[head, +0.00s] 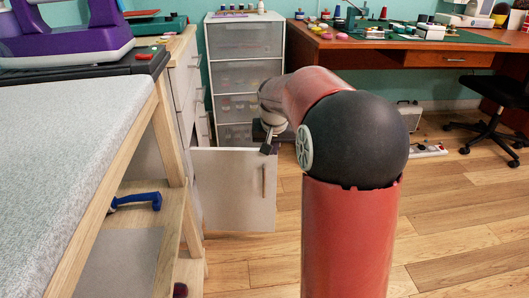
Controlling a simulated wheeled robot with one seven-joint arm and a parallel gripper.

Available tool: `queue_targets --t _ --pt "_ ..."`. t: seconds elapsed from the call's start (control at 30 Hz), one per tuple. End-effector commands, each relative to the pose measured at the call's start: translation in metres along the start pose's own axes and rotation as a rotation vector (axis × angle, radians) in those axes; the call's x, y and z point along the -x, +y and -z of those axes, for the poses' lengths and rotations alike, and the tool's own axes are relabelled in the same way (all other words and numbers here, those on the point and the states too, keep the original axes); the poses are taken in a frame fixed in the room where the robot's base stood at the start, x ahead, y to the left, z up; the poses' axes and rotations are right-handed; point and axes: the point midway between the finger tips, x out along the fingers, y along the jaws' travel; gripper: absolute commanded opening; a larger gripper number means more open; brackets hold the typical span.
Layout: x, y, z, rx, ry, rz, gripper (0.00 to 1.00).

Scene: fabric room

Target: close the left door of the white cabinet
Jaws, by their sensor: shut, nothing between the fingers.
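The white cabinet (187,85) stands at the left behind the wooden bench, seen at a steep angle. One low door (228,195) stands open, jutting right into the room; its upright handle (263,181) faces me near the free edge. I cannot tell from this view whether it is the left door. My gripper (267,149) is shut and empty at the door's top edge, near its free corner. I cannot tell whether it touches the door. My red and black arm hides the space to the right of it.
A clear-fronted drawer tower (244,70) stands behind the door. A wooden desk (430,48) runs along the back wall, with a black office chair (494,105) at the right. The padded bench (60,150) fills the near left. The wood floor is open at right.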

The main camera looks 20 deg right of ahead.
Motion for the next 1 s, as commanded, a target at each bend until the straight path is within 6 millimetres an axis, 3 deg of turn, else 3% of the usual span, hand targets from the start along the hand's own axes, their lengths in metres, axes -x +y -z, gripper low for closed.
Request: queue_targets --t 0.17,0.5,0.7,1.0 --pt "-0.026 0.0 -0.002 0.001 -0.004 0.0 0.0" --pt "-0.098 -0.001 -0.002 0.002 -0.004 0.001 0.0" --pt "-0.107 -0.001 0.026 0.001 -0.001 0.001 0.0" --pt "-0.11 -0.001 0.036 0.002 -0.001 0.001 0.0"
